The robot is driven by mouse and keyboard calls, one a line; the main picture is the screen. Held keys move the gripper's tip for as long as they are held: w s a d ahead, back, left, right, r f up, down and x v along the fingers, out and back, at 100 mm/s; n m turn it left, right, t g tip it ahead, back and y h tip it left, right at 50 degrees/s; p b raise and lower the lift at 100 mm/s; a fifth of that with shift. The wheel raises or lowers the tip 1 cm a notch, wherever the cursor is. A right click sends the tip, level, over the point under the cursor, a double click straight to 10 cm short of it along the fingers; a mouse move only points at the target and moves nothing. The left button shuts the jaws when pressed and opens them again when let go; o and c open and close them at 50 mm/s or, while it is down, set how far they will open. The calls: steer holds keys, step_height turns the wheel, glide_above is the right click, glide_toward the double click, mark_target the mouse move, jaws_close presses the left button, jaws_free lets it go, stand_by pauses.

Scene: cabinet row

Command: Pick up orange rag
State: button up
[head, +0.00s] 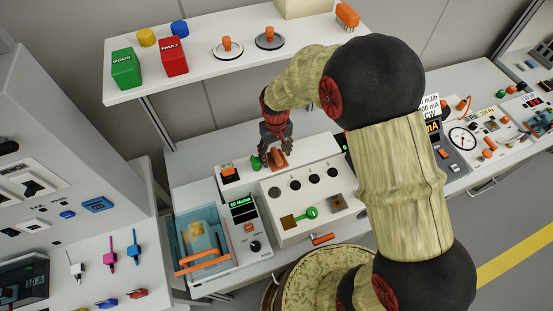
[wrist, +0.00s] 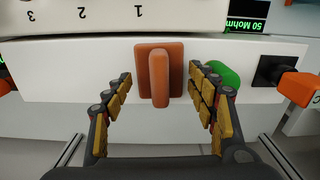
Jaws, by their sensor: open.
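An orange-brown piece (wrist: 146,58), likely the orange rag, has a flat square back and a raised ridge. In the wrist view it sits between my gripper's fingertips (wrist: 160,84), with clear gaps on both sides. In the head view the orange piece (head: 279,160) lies on a white surface behind the grey-white panel box, just below my gripper (head: 273,148). My gripper is open and empty, pointing down. Whether the fingers reach below the piece's top cannot be told.
A green knob (head: 256,163) stands close to the left of the piece; it also shows beside the right finger in the wrist view (wrist: 224,76). The panel box (head: 312,199) is directly in front. A shelf (head: 205,78) with coloured blocks hangs above.

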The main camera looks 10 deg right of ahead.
steer(key=shift+f, duration=0.35)
steer(key=shift+c, duration=1.1)
steer(key=c, duration=0.6)
steer(key=shift+c, duration=0.2)
steer(key=shift+r, duration=0.1)
